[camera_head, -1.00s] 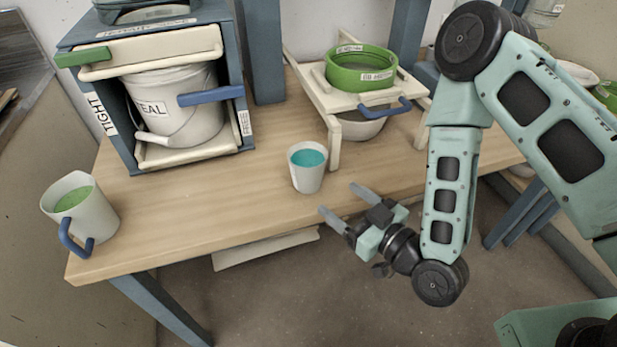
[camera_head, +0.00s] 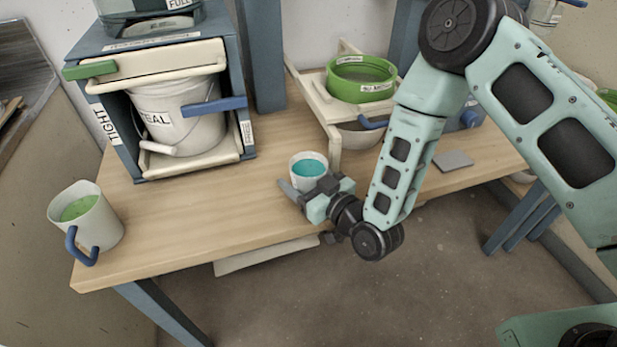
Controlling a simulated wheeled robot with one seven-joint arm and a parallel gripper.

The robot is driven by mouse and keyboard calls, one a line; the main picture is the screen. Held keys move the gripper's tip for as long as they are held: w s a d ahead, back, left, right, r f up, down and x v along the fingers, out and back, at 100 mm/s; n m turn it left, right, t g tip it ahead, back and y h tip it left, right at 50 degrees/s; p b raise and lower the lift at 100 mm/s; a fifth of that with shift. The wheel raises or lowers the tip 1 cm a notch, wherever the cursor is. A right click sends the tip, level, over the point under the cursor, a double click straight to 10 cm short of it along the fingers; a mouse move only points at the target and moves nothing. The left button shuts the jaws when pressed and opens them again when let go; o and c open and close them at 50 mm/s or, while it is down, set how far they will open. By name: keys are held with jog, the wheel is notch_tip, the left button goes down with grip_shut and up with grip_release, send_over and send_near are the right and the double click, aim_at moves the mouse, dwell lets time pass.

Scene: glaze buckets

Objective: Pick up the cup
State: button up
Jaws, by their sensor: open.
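A white cup (camera_head: 309,168) with teal liquid stands upright on the wooden table near its front edge. My gripper (camera_head: 312,184) is open at the near side of the cup. One finger shows along the cup's left side. The other finger and the cup's lower part are largely hidden behind the gripper. I cannot tell whether the fingers touch the cup. A second, larger white cup (camera_head: 98,226) with green liquid and a blue handle stands at the table's left corner.
A blue-grey cabinet (camera_head: 118,150) holding a white bucket (camera_head: 178,112) stands at the back left. A cream rack (camera_head: 313,92) with a green ring (camera_head: 361,84) stands behind the cup. A grey slab (camera_head: 453,160) lies to the right. Bare table (camera_head: 210,215) lies between the two cups.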

jog(key=c, duration=1)
jog(key=shift+b, duration=0.3)
jog(key=shift+f+p+v, duration=0.15)
jog(key=shift+p+v, duration=0.85)
jog(key=shift+v, duration=3.4)
jog(key=shift+f+p+v, duration=0.15)
jog(key=shift+p+v, duration=0.8)
jog(key=shift+v, duration=3.45)
